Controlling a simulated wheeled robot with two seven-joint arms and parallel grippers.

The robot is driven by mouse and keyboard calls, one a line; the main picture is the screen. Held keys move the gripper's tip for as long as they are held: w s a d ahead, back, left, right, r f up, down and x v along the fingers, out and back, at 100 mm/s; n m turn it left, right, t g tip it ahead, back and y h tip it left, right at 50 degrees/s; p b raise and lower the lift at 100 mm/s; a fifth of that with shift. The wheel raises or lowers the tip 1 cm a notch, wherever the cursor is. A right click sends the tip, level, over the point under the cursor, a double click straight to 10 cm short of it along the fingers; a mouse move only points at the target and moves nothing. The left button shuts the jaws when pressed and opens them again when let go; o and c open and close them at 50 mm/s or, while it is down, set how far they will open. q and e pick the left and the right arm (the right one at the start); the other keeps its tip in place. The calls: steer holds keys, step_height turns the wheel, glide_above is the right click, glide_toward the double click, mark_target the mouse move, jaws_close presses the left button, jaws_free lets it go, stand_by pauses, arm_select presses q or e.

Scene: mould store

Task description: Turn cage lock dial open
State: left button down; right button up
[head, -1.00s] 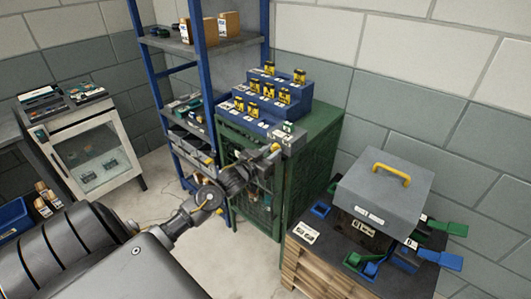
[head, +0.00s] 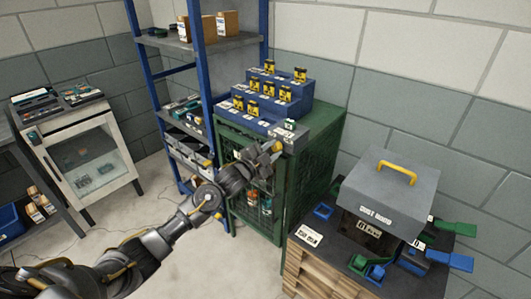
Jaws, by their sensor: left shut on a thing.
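A green cage (head: 318,165) stands in the middle against the wall, with mesh sides and orange and white items visible inside its front. My left gripper (head: 272,150) is at the upper part of the cage's front. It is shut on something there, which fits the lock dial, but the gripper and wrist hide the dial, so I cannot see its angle. The cage door looks closed. My right gripper is not in view.
Blue steps with several black-and-yellow padlocks (head: 269,67) stand on the cage. A blue shelf rack (head: 200,75) is close left of it. A grey lidded box (head: 388,185) with a yellow handle stands on a pallet-like table at right. A glass-fronted cabinet (head: 92,165) is at left.

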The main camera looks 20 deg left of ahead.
arm_select(q)
steer(key=shift+m+b, duration=0.3)
steer(key=shift+m, duration=0.7)
steer(key=m+b, duration=0.1)
steer(key=m, duration=0.2)
steer(key=shift+m, duration=0.4)
steer(key=shift+m+b, duration=0.35)
steer(key=shift+m, duration=0.55)
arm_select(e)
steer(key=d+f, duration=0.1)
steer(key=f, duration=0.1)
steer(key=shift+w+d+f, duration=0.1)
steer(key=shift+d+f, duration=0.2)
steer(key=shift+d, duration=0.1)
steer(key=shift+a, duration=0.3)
arm_select(q)
steer(key=c, duration=1.1)
jaws_free()
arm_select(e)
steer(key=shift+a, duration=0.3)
